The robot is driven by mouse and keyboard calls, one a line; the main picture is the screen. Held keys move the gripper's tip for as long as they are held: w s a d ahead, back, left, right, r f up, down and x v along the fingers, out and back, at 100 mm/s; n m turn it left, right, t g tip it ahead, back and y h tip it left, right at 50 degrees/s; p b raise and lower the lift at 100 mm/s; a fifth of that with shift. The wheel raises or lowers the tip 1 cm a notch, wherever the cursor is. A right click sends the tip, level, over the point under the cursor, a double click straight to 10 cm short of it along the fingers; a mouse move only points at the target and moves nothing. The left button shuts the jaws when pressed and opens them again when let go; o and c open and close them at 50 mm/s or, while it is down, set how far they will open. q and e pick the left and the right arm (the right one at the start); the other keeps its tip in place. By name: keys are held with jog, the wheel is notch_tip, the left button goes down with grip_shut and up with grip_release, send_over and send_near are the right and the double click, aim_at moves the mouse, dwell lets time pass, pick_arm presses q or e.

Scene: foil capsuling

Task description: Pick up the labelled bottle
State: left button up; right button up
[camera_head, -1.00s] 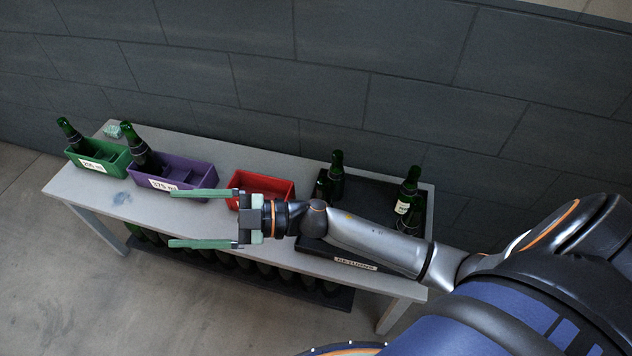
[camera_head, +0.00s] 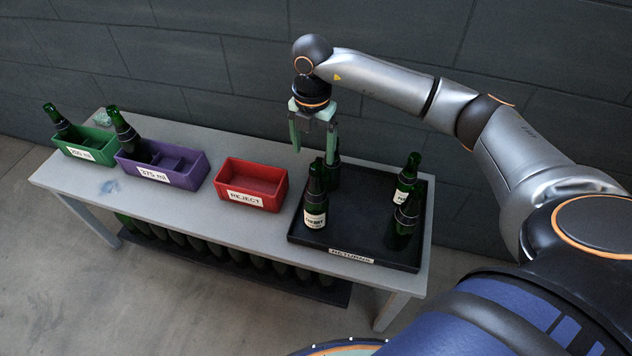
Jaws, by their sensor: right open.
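My right gripper (camera_head: 313,157) is open and empty, fingers pointing down, over the back left of the black returns tray (camera_head: 340,249). A dark green bottle (camera_head: 333,177) stands beneath it, partly hidden by a finger and by the bottle in front; I see no label on it. A green bottle with a white label (camera_head: 315,217) stands upright at the tray's front left. Another bottle with a white label (camera_head: 404,187) stands at the back right, its label partly hidden by a dark bottle (camera_head: 403,222) in front of it. My left gripper is not in view.
A red reject bin (camera_head: 252,198) is left of the tray. A purple bin (camera_head: 185,180) and a green bin (camera_head: 104,156) each hold a bottle. The grey table (camera_head: 200,216) has bare room in front of the bins. A dark wall is behind.

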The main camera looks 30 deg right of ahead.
aim_at(316, 175)
notch_tip(316, 175, down, 4)
jog(key=shift+r, duration=0.1)
jog(key=shift+s+d+f, duration=0.1)
jog(key=shift+d+f, duration=0.05)
jog(key=shift+f, duration=1.25)
jog(key=shift+s+d+f, duration=0.1)
jog(key=shift+f, duration=1.3)
grip_shut()
jog(key=shift+r, duration=0.1)
